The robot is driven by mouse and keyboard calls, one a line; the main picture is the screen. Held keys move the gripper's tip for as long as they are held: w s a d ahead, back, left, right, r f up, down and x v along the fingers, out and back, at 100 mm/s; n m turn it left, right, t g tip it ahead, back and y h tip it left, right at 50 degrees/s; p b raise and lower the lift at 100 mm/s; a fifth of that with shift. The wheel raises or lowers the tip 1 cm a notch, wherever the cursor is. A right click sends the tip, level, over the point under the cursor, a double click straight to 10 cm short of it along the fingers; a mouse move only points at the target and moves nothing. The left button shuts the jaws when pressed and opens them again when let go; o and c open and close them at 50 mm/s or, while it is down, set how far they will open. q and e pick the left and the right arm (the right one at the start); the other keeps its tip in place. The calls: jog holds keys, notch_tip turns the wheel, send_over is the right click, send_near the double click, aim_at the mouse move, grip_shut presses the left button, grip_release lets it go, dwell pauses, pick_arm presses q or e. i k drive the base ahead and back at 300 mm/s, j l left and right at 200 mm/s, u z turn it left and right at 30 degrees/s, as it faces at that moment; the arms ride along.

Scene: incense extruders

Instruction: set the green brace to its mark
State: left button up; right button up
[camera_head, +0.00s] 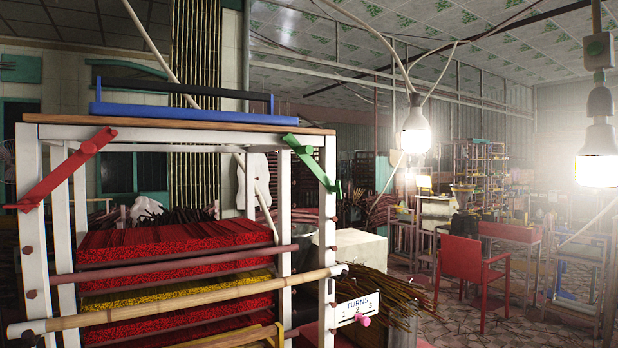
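The green brace (314,163) is a short flat bar on the right front corner of a white rack (328,220). It slants from upper left down to the right across the post, with a round knob near its upper end. Its lower end sticks out past the post's right side. No mark for it can be made out clearly. A longer red brace (62,176) slants the opposite way at the rack's left corner. Neither of my grippers is in view.
Red and yellow incense bundles (178,238) lie stacked inside the rack. A bamboo pole (190,300) crosses its front. A small plate (358,309) reads "TURNS 1 2 3", with a pink knob below. Lit bulbs (415,130) hang at right. A red chair (464,262) stands beyond.

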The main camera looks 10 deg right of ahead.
aim_at(303, 152)
jog(key=z, duration=0.5)
jog(key=i+z, duration=0.1)
jog(key=z, duration=0.9)
jog(key=j+z, duration=0.1)
jog(key=z, duration=0.35)
jog(key=i+j+z, duration=0.1)
jog(key=z, duration=0.9)
jog(key=j+z, duration=0.15)
jog(key=z, duration=0.35)
jog(key=u, duration=0.5)
jog(key=j+u, duration=0.15)
jog(key=u, duration=0.3)
jog(key=j+u, duration=0.1)
jog(key=u, duration=0.4)
jog(key=j+u, duration=0.1)
jog(key=u, duration=0.35)
jog(key=j+u, duration=0.1)
jog(key=u, duration=0.4)
